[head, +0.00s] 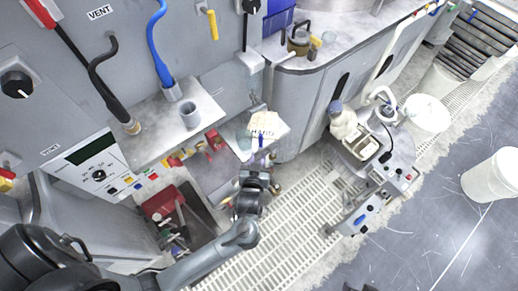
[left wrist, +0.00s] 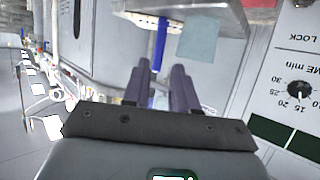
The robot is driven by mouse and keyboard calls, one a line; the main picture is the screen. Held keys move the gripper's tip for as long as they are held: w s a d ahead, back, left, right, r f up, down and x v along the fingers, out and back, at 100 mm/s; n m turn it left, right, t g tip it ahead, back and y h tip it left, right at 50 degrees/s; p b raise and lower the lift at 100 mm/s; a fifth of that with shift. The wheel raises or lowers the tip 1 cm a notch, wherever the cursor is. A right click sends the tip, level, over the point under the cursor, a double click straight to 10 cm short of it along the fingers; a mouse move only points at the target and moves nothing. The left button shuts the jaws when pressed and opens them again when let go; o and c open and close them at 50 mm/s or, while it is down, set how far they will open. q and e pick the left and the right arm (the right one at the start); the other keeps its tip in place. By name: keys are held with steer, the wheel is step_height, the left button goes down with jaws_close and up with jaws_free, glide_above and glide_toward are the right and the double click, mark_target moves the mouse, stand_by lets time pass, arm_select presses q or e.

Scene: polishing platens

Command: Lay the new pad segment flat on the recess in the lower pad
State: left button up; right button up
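My left gripper (head: 261,158) reaches up from the lower left, below a small grey ledge. In the left wrist view its two dark fingers (left wrist: 160,68) stand apart with nothing between them. A pale teal square sheet (left wrist: 200,40) lies against the ledge beyond the fingers; it may be the pad segment. A pale teal patch also shows beside the ledge (head: 243,137) in the head view. A narrow blue strip (left wrist: 160,45) is just beyond the fingertips. I cannot make out the lower pad or its recess. Dark tips (head: 360,287) at the bottom edge may be my right gripper.
A cream lettered item (head: 265,123) sits on the ledge. A grey cup (head: 190,115) stands on the shelf to the left, near a control panel (head: 100,172). A cart (head: 375,165) with bottles and a white bucket (head: 492,177) are to the right. The grated floor (head: 290,225) between is clear.

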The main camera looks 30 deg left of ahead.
arm_select(q)
steer(key=s+d+r+m+g+h, duration=0.2)
steer(key=s+m+g+h, duration=0.2)
steer(key=s, duration=0.6)
steer(key=shift+d+r+h, duration=0.2)
steer(key=shift+r+h, duration=0.1)
steer(key=shift+h, duration=0.9)
steer(key=o, duration=0.5)
steer(key=s+r+m+g, duration=0.1)
steer(key=s, duration=0.2)
steer(key=s+a+r+m+g, duration=0.1)
steer(key=s+g, duration=0.1)
steer(key=s, duration=0.1)
steer(key=s+a+r+m+g, duration=0.1)
steer(key=s, duration=0.2)
steer(key=shift+s+a+r+g, duration=0.2)
steer(key=shift+s+g, duration=0.1)
steer(key=shift+s, duration=0.05)
